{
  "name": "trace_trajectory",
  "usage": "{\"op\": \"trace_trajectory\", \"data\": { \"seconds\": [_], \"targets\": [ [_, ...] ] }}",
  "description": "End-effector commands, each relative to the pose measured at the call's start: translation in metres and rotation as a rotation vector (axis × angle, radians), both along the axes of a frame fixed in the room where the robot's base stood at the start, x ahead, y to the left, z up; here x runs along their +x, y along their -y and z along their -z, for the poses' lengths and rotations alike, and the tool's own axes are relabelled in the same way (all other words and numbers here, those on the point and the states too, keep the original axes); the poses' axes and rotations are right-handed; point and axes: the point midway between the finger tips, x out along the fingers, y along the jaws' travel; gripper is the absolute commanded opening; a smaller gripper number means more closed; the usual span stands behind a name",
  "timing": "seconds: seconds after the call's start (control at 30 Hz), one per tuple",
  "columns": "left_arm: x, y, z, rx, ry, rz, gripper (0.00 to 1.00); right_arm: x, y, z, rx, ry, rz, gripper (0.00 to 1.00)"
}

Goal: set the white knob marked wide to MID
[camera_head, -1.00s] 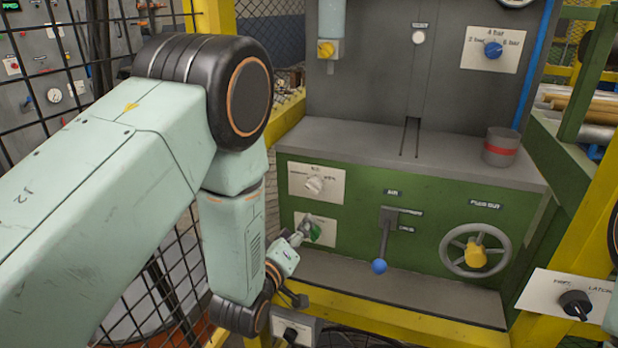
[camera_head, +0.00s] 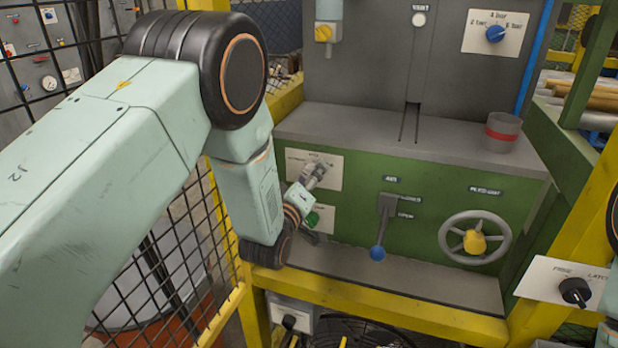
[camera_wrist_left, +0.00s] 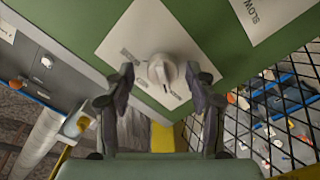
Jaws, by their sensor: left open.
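The white knob (camera_wrist_left: 162,70) sits on a white label plate (camera_wrist_left: 130,40) on the green panel in the left wrist view. The plate's small words are too blurred to read, and I cannot tell which mark the knob points to. My left gripper (camera_wrist_left: 160,74) is open, with one finger on each side of the knob; I cannot see contact. In the head view the left gripper (camera_head: 315,172) is at the upper plate (camera_head: 332,184) and hides most of the knob. My right gripper is not in view.
A green knob (camera_head: 312,218) lies just below my left gripper. A blue-ended lever (camera_head: 377,253) and a handwheel (camera_head: 475,238) are to the right. A grey cup with a red band (camera_head: 502,132) stands on the ledge. Wire mesh (camera_head: 190,240) is at the left.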

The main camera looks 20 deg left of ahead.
Motion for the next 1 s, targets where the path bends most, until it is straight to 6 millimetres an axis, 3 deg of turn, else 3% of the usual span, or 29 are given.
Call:
{"op": "trace_trajectory", "data": {
  "seconds": [0.2,0.83,1.0],
  "targets": [
    [0.0018,-0.0008,0.0005,0.000,-0.001,0.000,0.56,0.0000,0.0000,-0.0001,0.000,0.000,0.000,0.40],
    [0.0019,-0.0007,-0.0003,0.000,0.001,-0.001,0.02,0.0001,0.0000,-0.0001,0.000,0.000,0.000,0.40],
    [0.0021,-0.0009,-0.0007,0.008,0.002,-0.001,0.01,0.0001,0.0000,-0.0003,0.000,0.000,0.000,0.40]
  ]
}}
